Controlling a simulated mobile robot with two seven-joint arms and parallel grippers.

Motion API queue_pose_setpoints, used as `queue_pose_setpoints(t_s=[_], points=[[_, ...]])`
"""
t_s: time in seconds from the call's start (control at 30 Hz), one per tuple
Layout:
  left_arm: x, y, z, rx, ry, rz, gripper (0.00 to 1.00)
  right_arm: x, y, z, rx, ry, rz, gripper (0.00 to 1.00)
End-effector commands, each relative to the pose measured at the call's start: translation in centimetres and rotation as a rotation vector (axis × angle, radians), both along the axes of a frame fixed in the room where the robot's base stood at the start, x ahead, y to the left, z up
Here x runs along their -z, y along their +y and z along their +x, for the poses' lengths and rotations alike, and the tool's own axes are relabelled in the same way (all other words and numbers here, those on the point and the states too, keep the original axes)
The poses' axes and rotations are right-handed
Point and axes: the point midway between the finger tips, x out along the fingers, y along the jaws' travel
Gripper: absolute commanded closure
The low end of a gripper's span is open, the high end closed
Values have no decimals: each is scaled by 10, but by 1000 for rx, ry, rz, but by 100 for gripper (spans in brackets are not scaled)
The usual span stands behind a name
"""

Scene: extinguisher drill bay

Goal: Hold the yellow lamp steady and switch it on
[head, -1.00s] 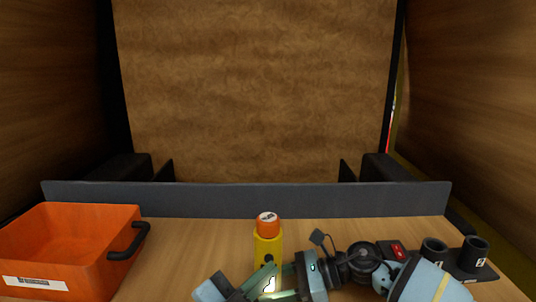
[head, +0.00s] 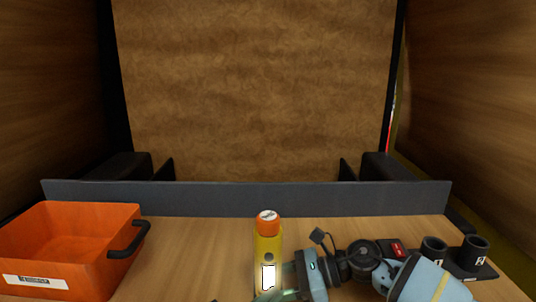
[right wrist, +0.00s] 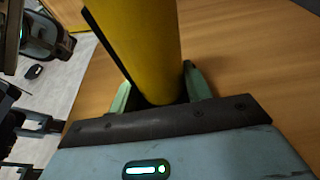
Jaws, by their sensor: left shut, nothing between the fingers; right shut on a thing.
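The yellow lamp (head: 265,246) stands upright near the bottom middle of the head view, with an orange cap, a dark round button (head: 269,257) on its near face and a white label below it. I cannot tell whether it is lit. My right gripper is shut around the lamp's body; its fingers (right wrist: 158,88) show on either side of the yellow body in the right wrist view.
An orange bin (head: 65,245) with a black handle stands at the left. A black holder (head: 472,265) with two dark cups and a red patch is at the right, behind my right arm. A low grey board (head: 240,198) closes the back. Bare wood lies left of the lamp.

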Motion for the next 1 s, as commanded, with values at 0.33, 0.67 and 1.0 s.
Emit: queue_pose_setpoints(t_s=[0.33,0.67,1.0], points=[[0,0,-8,0,-2,0,100,0,0,0,0,0,0,72],[0,0,-7,0,-1,-1,100,0,0,0,0,0,0,26],[0,0,-7,0,-1,-1,100,-3,-12,0,1,0,0,26]])
